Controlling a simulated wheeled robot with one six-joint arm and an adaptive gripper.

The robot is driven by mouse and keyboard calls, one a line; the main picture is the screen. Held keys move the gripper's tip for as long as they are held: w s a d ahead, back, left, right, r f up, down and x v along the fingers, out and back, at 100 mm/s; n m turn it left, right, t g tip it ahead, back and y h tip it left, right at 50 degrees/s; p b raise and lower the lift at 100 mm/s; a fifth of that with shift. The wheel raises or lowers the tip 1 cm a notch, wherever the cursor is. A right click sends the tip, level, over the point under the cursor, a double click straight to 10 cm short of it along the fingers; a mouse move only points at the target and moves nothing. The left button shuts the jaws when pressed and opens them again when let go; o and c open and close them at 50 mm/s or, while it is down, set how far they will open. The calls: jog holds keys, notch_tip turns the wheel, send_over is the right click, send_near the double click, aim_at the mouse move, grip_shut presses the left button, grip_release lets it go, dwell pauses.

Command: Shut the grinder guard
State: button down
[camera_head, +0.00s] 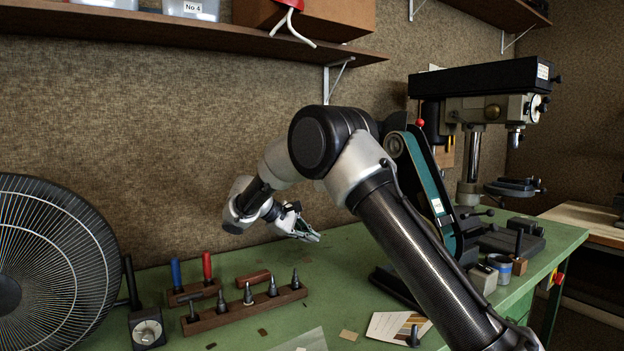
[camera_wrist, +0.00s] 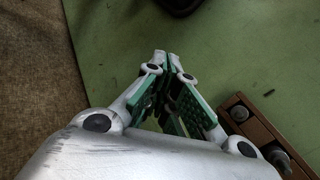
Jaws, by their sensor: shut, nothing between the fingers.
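The belt grinder (camera_head: 421,182), a tall machine with a teal belt, stands right of centre in the head view, partly hidden behind my arm. A red knob (camera_head: 420,123) shows beside its upper end. I cannot make out the guard for certain or tell its position. My gripper (camera_head: 306,236) is over the green bench near the back wall, left of the grinder and apart from it. In the wrist view my gripper (camera_wrist: 167,62) has its green-padded fingers together with nothing between them, above bare bench top.
A wooden rack (camera_head: 230,314) of pegs stands at the front left, near a large fan (camera_head: 50,265). A drill press (camera_head: 480,100) stands at the back right. A blue-grey cup (camera_head: 500,267) is near the right edge. The bench (camera_head: 345,270) is clear around my gripper.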

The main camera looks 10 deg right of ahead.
jog(key=w+a+r+t+h, duration=0.2)
jog(key=w+a+t+h, duration=0.1)
jog(key=w+a, duration=0.3)
jog(key=w+r+m+t+h, duration=0.1)
jog(key=w+r+m+h, duration=0.25)
jog(key=r, duration=1.05)
jog(key=d, duration=0.9)
jog(key=shift+s+r, duration=0.15)
jog(key=shift+s, duration=0.2)
jog(key=shift+s+t, duration=0.1)
jog(key=shift+t, duration=0.2)
